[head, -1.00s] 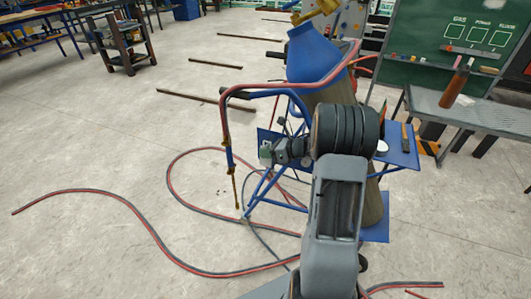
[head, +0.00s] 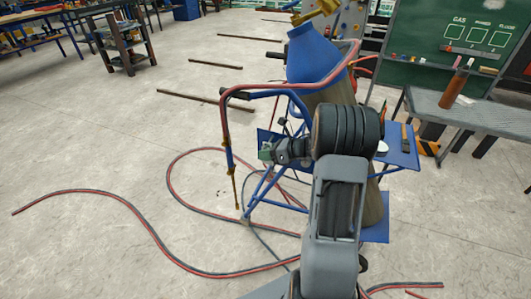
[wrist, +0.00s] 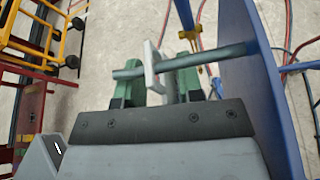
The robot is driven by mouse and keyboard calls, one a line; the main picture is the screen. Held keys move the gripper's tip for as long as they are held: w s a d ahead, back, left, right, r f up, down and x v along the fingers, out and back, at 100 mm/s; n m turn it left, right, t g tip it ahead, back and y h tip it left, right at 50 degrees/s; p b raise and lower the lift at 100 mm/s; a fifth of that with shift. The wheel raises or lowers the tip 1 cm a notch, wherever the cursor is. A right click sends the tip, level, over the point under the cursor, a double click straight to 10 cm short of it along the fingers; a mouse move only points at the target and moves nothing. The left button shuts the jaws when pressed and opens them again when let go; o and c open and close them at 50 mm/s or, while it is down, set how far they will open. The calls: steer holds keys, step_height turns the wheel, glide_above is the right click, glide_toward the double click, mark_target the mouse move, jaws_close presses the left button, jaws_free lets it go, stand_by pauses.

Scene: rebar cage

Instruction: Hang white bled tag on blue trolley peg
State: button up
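The white tag (wrist: 151,64) is a small pale plate seen nearly edge-on in the wrist view. The blue-grey peg (wrist: 222,53) sticks out from the blue trolley panel (wrist: 257,85) and appears to pass through the tag's upper part. My gripper (wrist: 160,84) has its green fingers on either side of the tag, just below the peg. The fingers stand wider apart than the tag is thick, and the tag lies nearer the left finger. Contact with the fingers is hard to make out. In the head view my arm hides most of the peg area beside the blue trolley (head: 400,150).
A gas cylinder with a blue top (head: 312,55) stands on the trolley. A red and grey hose (head: 95,192) loops over the floor. A grey table (head: 470,108) is at the right. A yellow cart frame (wrist: 70,40) shows at upper left in the wrist view.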

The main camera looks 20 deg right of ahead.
steer(key=p+v, duration=0.1)
steer(key=v, duration=1.3)
steer(key=w+a+r+m+t+h+p, duration=0.25)
steer(key=r+m+h+p, duration=0.35)
steer(key=r+m, duration=0.5)
steer(key=w+a+r+m+t+h+p, duration=0.1)
steer(key=w+a+r+m+h+p, duration=0.1)
steer(key=w+r+m+h+p, duration=0.65)
steer(key=s+a+r+m+g+y+p, duration=0.1)
steer(key=s+a+m+g, duration=0.3)
steer(key=s+a+m, duration=0.4)
steer(key=s+a+r+m+g+y+p, duration=0.2)
steer(key=s+a+m+g, duration=0.3)
steer(key=s+m, duration=1)
steer(key=s+a+y+p, duration=0.1)
steer(key=s+a, duration=0.1)
steer(key=a, duration=0.1)
steer(key=shift+a+r+y, duration=0.2)
steer(key=shift+a+y, duration=0.15)
steer(key=shift+m, duration=0.25)
stand_by(1.0)
